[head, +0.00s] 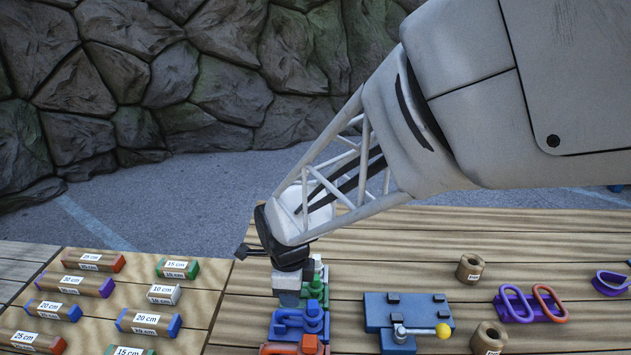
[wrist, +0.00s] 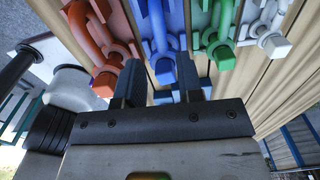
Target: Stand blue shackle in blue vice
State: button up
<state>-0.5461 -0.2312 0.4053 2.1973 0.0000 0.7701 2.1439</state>
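The blue shackle (head: 313,319) lies on its blue plate, in a row of coloured shackles on the wooden table. In the wrist view the blue shackle (wrist: 160,35) runs away from between my fingers. My gripper (wrist: 158,66) is open, one finger on each side of the blue shackle's near end; whether they touch it I cannot tell. In the head view the gripper's tips are hard to make out above the row. The blue vice (head: 375,310) stands to the right, with dark pads, a metal bar and a yellow ball (head: 443,331).
A red shackle (wrist: 92,45) and a green shackle (wrist: 221,40) flank the blue one, with a white shackle (wrist: 265,36) beyond. Labelled blocks (head: 80,285) fill the left table. Right of the vice are wooden cylinders (head: 470,268) and purple and orange rings (head: 550,303).

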aim_at(293, 310)
jog(key=shift+f, duration=3.15)
grip_shut()
jog(key=shift+r, duration=0.15)
jog(key=shift+r, duration=2.35)
